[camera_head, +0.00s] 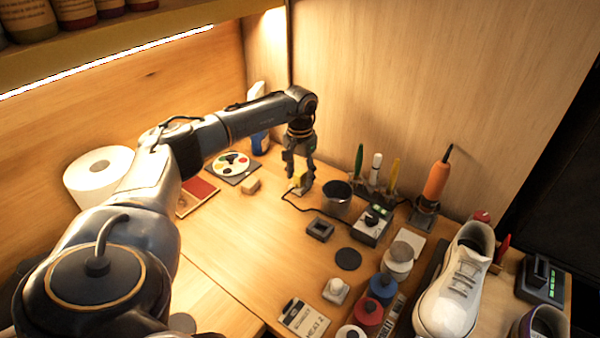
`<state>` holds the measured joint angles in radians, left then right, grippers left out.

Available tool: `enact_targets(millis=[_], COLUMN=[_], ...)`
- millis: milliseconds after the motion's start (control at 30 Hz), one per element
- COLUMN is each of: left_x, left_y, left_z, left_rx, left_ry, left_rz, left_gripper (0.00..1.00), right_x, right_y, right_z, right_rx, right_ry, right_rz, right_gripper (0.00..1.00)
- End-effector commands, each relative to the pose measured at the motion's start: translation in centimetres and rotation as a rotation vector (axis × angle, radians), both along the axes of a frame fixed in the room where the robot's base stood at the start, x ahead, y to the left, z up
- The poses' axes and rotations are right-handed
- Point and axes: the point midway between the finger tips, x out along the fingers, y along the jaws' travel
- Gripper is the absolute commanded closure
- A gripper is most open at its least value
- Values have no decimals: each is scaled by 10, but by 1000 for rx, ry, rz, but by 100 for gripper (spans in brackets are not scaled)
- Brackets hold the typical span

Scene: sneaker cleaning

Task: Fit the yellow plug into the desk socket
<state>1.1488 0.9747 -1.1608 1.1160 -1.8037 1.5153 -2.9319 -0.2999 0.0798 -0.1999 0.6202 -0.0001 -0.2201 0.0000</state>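My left gripper (299,181) points down over the middle back of the desk, its fingers on either side of the yellow plug (299,180). The fingers look closed on the plug, hiding part of it. The plug is at or just above the desk top; I cannot tell which. A dark cable runs from near the plug towards a small grey box with a black knob (372,224). A dark square block with a recess (320,229), which looks like the desk socket, sits on the desk in front and to the right of the plug. My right gripper is not in view.
A dark cup (337,198) stands close right of the gripper. Upright tools, an orange-handled tool (437,180), several jars and a white sneaker (456,285) fill the right side. A small wooden block (250,184) lies left.

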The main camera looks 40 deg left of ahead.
Motion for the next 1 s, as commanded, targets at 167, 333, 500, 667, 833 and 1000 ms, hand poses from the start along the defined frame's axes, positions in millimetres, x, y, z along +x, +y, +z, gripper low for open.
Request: enact_targets(millis=[167,333,500,667,833,1000], left_x=[0,1,1,1,1,0], left_y=[0,0,0,0,0,0], left_z=[0,11,44,79,106,118], left_rx=[0,-1,1,0,0,0], left_ry=[0,-3,-5,-6,-3,-1], left_rz=[0,0,0,1,1,0], left_gripper=[50,50,50,50,50,50], right_x=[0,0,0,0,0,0], right_y=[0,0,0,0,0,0], right_z=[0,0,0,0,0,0], right_rx=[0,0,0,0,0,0], right_ry=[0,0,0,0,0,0], right_rz=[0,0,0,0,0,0], right_gripper=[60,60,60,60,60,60])
